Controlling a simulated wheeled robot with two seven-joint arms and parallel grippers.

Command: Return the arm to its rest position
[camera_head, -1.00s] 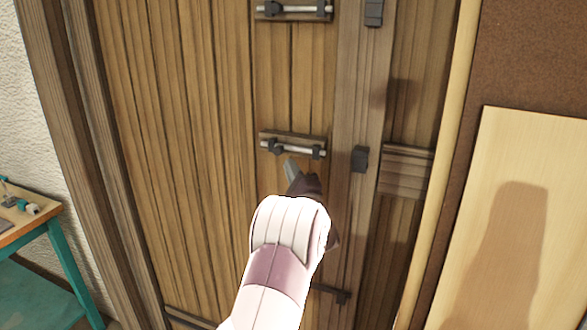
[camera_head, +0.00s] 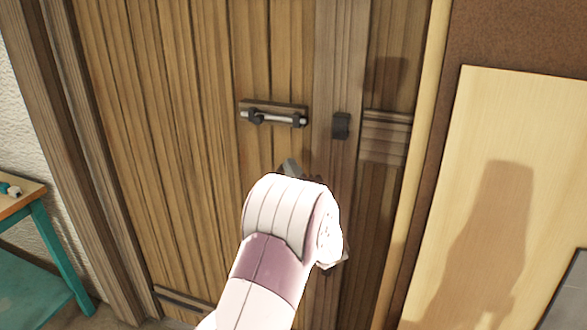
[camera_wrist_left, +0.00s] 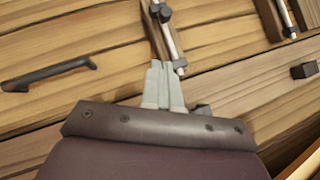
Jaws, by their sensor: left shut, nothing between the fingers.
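My left arm reaches in from the bottom of the head view, its pale forearm covering much of the hand. My left gripper (camera_head: 291,166) shows only as a grey tip in front of the wooden door (camera_head: 170,140), below a metal sliding bolt (camera_head: 273,116). In the left wrist view the two grey fingers of the gripper (camera_wrist_left: 163,84) are together with nothing between them. A bolt (camera_wrist_left: 170,34) lies beyond their tips in that view. Whether the fingers touch the door cannot be told. My right gripper is not in view.
A dark catch block (camera_head: 341,125) sits right of the bolt. A dark handle (camera_wrist_left: 48,74) shows in the wrist view. A pale board (camera_head: 480,190) leans at the right. A teal-legged table (camera_head: 45,225) stands at the left.

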